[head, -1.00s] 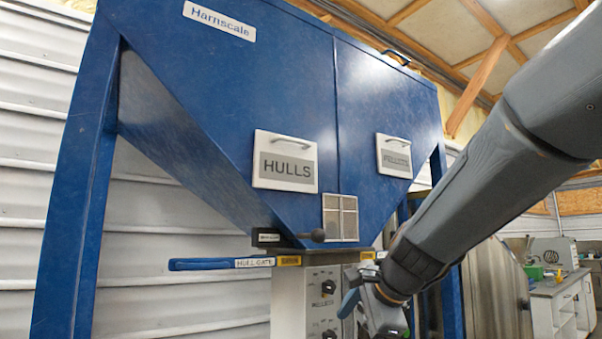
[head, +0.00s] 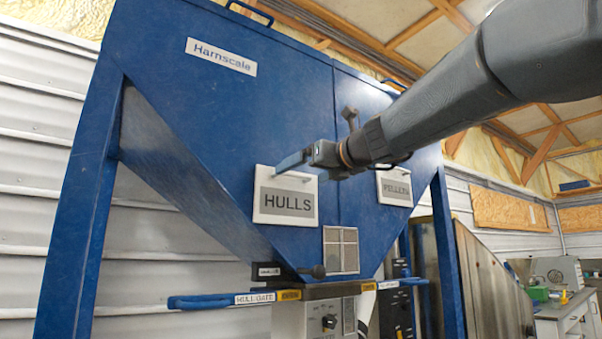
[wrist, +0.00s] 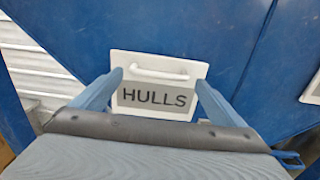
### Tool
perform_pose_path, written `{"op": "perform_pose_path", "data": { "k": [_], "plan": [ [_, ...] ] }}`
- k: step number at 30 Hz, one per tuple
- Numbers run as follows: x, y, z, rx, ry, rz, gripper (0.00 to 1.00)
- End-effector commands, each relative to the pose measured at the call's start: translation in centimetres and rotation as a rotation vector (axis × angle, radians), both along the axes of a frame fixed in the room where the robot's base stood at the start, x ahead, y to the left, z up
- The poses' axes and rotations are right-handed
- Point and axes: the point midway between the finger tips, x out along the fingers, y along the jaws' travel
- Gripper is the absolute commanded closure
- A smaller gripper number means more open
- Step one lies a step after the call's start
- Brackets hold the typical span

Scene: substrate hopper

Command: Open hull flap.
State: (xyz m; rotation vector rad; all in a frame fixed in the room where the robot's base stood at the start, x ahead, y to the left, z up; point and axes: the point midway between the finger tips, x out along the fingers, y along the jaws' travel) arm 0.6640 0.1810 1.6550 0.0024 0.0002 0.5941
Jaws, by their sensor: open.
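The hull flap is a white square panel (head: 285,207) with a grey HULLS label on the front of the blue hopper. It sits flat against the hopper face and looks shut. In the wrist view the flap (wrist: 155,112) shows between my fingers, with its white bar handle (wrist: 158,74) along the top edge. My gripper (wrist: 158,82) is open, one finger on each side of the flap in that picture, with nothing between them. In the head view my gripper (head: 292,162) is at the flap's top edge and hides part of the handle. I cannot tell whether it touches.
A second white flap (head: 395,188) labelled PELLETS is to the right, partly behind my arm. Below are a small mesh window (head: 341,250), a black-knobbed lever (head: 312,271) and the blue HULL GATE handle (head: 210,301). A blue hopper leg (head: 72,215) stands at left.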

Motion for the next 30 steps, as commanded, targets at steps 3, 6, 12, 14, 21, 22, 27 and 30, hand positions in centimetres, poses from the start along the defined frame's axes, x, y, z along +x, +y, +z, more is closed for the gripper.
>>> {"op": "perform_pose_path", "data": {
  "k": [3, 6, 12, 14, 21, 22, 27, 30],
  "plan": [
    [1.2, 0.9, 0.1, -0.001, 0.001, 0.002, 0.06],
    [1.8, 1.2, 0.0, -0.001, -0.001, 0.0, 0.06],
    [2.1, 1.4, 0.0, -0.002, -0.001, 0.0, 0.06],
    [2.1, 1.4, 0.0, -0.002, -0.001, 0.0, 0.06],
    [2.1, 1.4, 0.0, -0.002, -0.001, -0.001, 0.35],
    [2.1, 1.4, 0.0, -0.002, -0.001, -0.001, 0.4],
    [2.1, 1.4, 0.0, -0.002, -0.001, -0.001, 0.54],
    [2.2, 1.5, -0.1, -0.001, -0.004, 0.001, 0.54]
  ]
}}
